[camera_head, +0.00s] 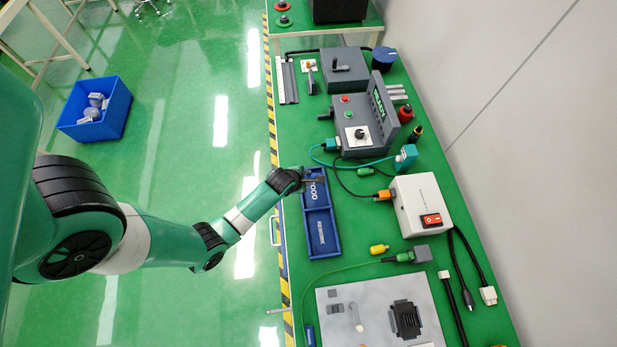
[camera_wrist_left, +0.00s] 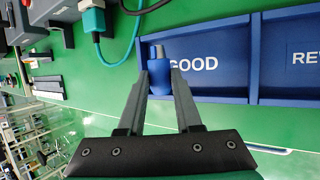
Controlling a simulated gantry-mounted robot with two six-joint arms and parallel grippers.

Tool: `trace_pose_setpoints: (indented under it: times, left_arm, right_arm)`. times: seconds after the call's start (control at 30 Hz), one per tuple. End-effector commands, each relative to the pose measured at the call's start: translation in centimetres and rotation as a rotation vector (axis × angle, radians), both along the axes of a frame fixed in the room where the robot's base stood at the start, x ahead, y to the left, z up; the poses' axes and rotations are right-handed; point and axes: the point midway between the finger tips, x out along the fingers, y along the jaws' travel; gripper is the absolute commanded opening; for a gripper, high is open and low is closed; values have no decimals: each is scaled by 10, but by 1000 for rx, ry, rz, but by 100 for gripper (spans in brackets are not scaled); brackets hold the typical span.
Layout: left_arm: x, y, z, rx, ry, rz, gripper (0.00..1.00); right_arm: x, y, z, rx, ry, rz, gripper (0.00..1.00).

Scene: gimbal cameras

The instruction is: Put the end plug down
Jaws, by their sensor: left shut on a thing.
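The end plug (camera_wrist_left: 160,75) is a small blue piece with a grey tip. My left gripper (camera_wrist_left: 160,88) is shut on it in the left wrist view, with one finger on each side. The plug shows in front of the left end of the blue tray's GOOD compartment (camera_wrist_left: 215,88); whether it touches the tray I cannot tell. In the head view my left gripper (camera_head: 312,180) is over the far end of the blue tray (camera_head: 322,232), and the plug is too small to make out clearly. The tray's nearer compartment is labelled REWORK. My right gripper is not in view.
A grey control box (camera_head: 362,128) stands beyond the tray. A white box with a red switch (camera_head: 414,205) stands to its right, with cables around it. A grey plate (camera_head: 375,300) lies nearer. A blue bin (camera_head: 95,108) with grey parts is on the floor.

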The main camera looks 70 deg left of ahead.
Motion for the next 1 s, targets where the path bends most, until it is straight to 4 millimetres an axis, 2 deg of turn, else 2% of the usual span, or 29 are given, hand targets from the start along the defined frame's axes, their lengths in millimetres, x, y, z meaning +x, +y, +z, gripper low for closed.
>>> trace_pose_setpoints:
  times: [0.17, 0.33, 0.6, 1.0]
  left_arm:
    - [4, 4, -7, 0, 0, 0, 0]
    - [4, 4, -35, -1, 3, -1, 0]
    - [3, 3, -38, -1, 4, 0, 0]
    - [1, 2, -55, -4, 11, 0, 0]
  right_arm:
    - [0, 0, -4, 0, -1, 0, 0]
    - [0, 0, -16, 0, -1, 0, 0]
    - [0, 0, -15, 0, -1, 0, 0]
    - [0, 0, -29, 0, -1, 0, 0]
